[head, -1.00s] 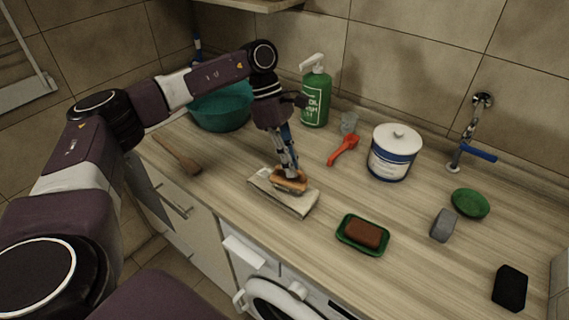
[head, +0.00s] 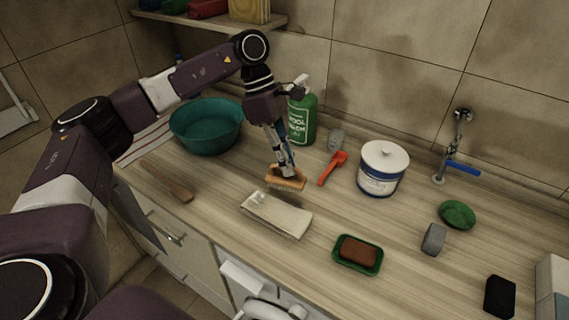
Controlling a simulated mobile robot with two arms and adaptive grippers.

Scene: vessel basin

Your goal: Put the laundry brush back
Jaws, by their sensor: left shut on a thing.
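The laundry brush (head: 287,183) has an orange-brown wooden back with pale bristles facing down. My left gripper (head: 286,170) is shut on the brush from above and holds it just behind the folded cloth. The beige folded cloth (head: 276,216) lies on the wooden counter (head: 215,196) in front of the brush. I cannot tell how high the bristles are above the counter. My right gripper does not show.
A teal basin (head: 206,127) and a wooden stick (head: 167,181) are on the left. A green soap dish (head: 357,255) with brown soap is in front. A shelf (head: 205,19) hangs above.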

